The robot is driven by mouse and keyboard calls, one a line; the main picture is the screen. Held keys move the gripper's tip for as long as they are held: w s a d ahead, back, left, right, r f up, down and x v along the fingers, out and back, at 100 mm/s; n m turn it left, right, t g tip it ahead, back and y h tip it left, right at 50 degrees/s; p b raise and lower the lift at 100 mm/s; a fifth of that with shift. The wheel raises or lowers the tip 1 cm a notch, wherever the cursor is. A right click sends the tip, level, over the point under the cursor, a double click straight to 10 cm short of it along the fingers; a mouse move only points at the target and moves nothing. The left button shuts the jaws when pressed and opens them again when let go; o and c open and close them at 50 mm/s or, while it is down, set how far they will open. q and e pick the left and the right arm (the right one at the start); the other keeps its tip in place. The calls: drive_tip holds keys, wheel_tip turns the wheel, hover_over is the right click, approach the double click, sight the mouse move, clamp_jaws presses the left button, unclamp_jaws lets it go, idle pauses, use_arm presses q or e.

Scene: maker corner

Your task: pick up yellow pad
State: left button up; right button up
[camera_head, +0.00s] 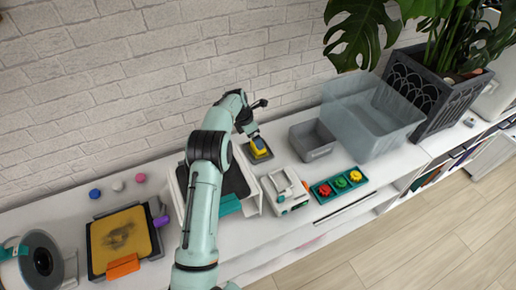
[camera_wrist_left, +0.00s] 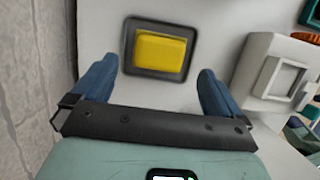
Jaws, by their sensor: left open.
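The yellow pad (camera_head: 259,145) lies in a small dark square tray (camera_head: 264,157) on the white counter, close to the brick wall. In the left wrist view the yellow pad (camera_wrist_left: 160,52) fills most of the dark tray (camera_wrist_left: 129,52), whose rim shows all round it. My left gripper (camera_head: 253,137) is right over the pad, pointing down. In its wrist view the blue fingers of my left gripper (camera_wrist_left: 157,67) are wide apart, with the pad between and just beyond their tips. Nothing is held. My right gripper is not in view.
A grey bin (camera_head: 312,151) and a clear tub (camera_head: 362,131) stand right of the pad. A white device (camera_head: 277,196) and a teal tray (camera_head: 318,196) with coloured knobs lie nearer the front edge. A potted plant (camera_head: 438,92) stands far right.

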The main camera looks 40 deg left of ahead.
use_arm(q)
drive_tip(key=shift+w+f, duration=0.3)
drive_tip(key=shift+f, duration=0.25)
drive_tip(key=x, duration=0.4)
drive_tip(key=shift+s+f, duration=0.1)
drive_tip(key=shift+s, duration=0.3)
drive_tip(key=shift+w+f, duration=0.25)
drive_tip(key=shift+f, duration=0.2)
drive_tip(key=c, duration=0.9)
